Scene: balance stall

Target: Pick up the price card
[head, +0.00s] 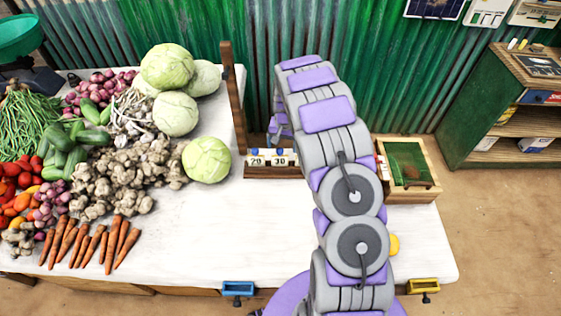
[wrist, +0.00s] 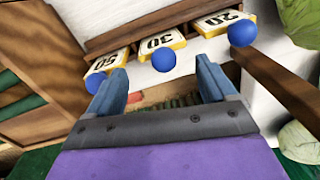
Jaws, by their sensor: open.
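Three price cards with yellow edges and round blue knobs sit in a row in a wooden rack (wrist: 135,32): "50" (wrist: 106,62), "30" (wrist: 155,42) and "20" (wrist: 222,20). The head view shows the "20" card (head: 257,162) and the "30" card (head: 280,163); my arm hides the rack's right part. My gripper (wrist: 160,68) is open and empty. In the wrist view the "30" card's knob shows between its fingertips, and the left finger is close to the "50" knob. I cannot tell whether anything touches. In the head view my gripper (head: 281,128) is partly hidden behind my arm.
A wooden post (head: 233,95) stands just left of the rack. Vegetables cover the left of the white table (head: 210,225); its front middle is clear. A wooden box with a green panel (head: 407,165) stands right of my arm. A corrugated green wall (head: 205,30) is behind.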

